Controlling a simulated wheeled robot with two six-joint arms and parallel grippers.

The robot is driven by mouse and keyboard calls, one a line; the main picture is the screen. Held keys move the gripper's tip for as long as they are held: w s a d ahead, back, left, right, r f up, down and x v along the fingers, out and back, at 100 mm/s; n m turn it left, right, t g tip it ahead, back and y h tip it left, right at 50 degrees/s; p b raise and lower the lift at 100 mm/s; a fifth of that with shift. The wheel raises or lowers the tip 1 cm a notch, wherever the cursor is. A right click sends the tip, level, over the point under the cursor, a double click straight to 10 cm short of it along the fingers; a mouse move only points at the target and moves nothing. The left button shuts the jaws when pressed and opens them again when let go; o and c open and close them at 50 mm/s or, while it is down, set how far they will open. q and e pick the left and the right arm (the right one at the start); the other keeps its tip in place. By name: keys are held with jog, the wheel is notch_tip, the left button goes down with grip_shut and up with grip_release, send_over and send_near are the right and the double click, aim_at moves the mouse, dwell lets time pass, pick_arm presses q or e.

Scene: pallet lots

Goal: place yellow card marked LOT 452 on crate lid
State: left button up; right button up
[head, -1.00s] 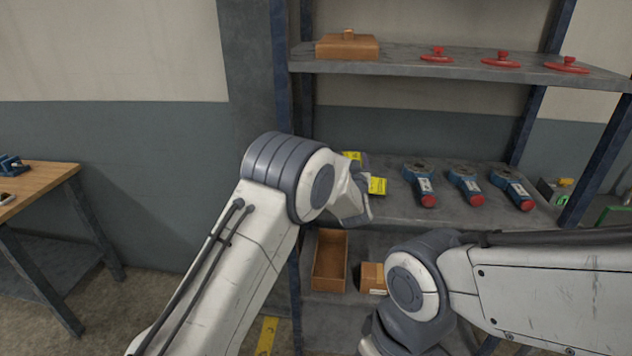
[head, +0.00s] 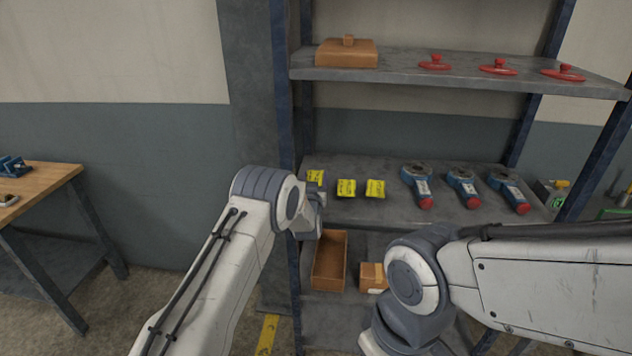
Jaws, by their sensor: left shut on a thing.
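My left gripper (head: 317,197) is shut on a yellow card (head: 315,177) and holds it at the left end of the middle shelf. My wrist hides much of the jaws. Two more yellow cards, one on the left (head: 346,188) and one on the right (head: 375,188), are side by side on that shelf, just right of the gripper. The writing on all of them is too small to read. A brown crate lid (head: 346,54) with a knob lies on the upper shelf, above the gripper. My right gripper's fingers are not in view; only its arm shows.
Several red lids, such as this one (head: 498,67), lie right of the brown lid. Blue tools with red ends (head: 463,184) lie on the middle shelf (head: 385,212). An open brown crate (head: 344,262) and a small carton (head: 372,277) stand below. A blue rack post (head: 281,100) rises at left.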

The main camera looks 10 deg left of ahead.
pick_arm(q)
jog(key=shift+f, duration=0.95)
jog(key=shift+f, duration=0.2)
jog(key=o, duration=1.3)
jog(key=shift+a, duration=0.1)
